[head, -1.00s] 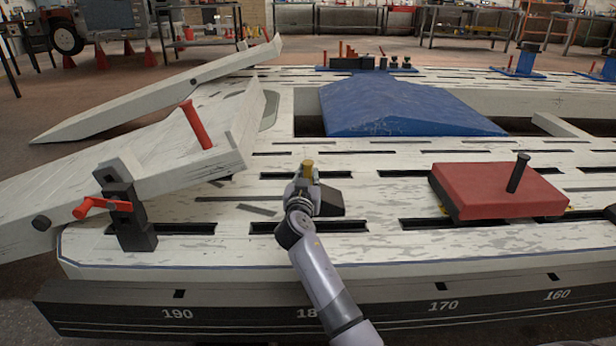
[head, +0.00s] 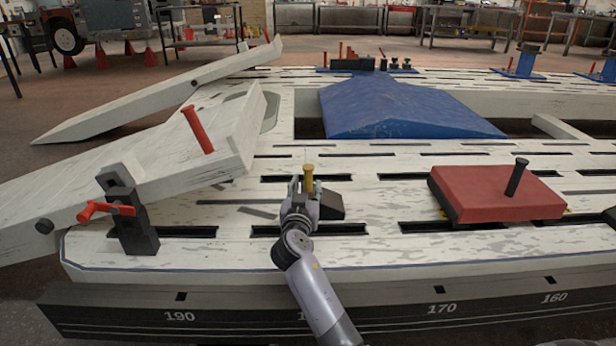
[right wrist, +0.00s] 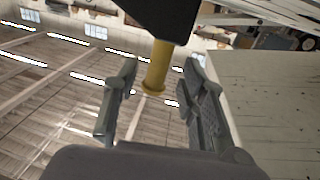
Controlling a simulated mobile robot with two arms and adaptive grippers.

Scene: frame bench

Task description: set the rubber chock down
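The rubber chock is a black block (head: 331,206) with a yellow handle (head: 309,179). In the head view it appears to rest on the slotted white bench, partly hidden behind my right gripper (head: 302,188). In the right wrist view, the two fingers of my right gripper (right wrist: 160,95) stand apart on either side of the yellow handle (right wrist: 156,66), with a gap on both sides. The black block also shows at the top of that view (right wrist: 156,14). My left gripper is not in view.
The white bench deck (head: 200,251) has several long slots. A red pad (head: 480,190) with a black pin sits to the right. A black clamp post (head: 134,222) with a red handle and a white ramp (head: 150,160) are at the left. A blue raised plate (head: 400,107) is behind.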

